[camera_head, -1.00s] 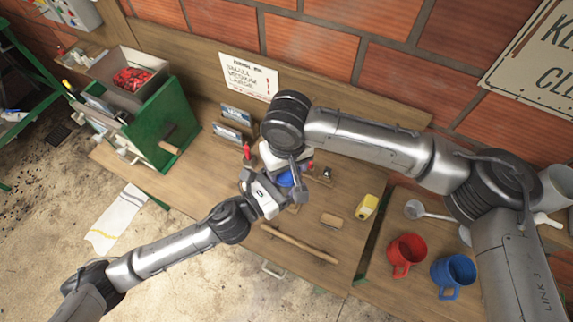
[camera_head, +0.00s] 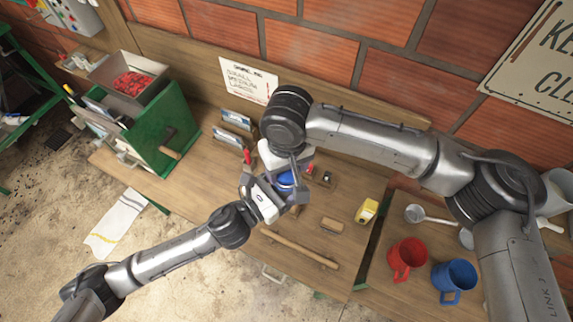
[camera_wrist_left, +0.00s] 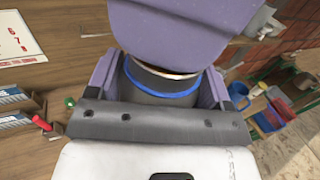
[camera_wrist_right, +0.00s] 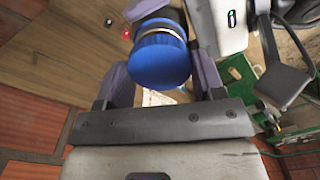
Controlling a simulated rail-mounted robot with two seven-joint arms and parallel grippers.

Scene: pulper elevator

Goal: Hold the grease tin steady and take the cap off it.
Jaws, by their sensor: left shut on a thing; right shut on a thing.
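The grease tin (camera_wrist_left: 160,88) shows in the left wrist view as a grey round body with a blue band. My left gripper (camera_head: 274,188) is shut on its sides, one purple finger on each side. The blue cap (camera_wrist_right: 161,62) faces the right wrist camera, with a pale band behind it. My right gripper (camera_wrist_right: 160,78) is shut on the cap, with its fingers at either side. The cap (camera_head: 286,180) also shows in the head view, between the two hands. A large purple part covers the tin's upper end in the left wrist view. I cannot tell whether cap and tin are apart.
A wooden block (camera_head: 332,224), a yellow object (camera_head: 366,211) and a long stick (camera_head: 300,247) lie on the bench. Red (camera_head: 406,258) and blue (camera_head: 453,280) mugs and a ladle (camera_head: 428,216) are at the right. A green box (camera_head: 165,130) stands at the left.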

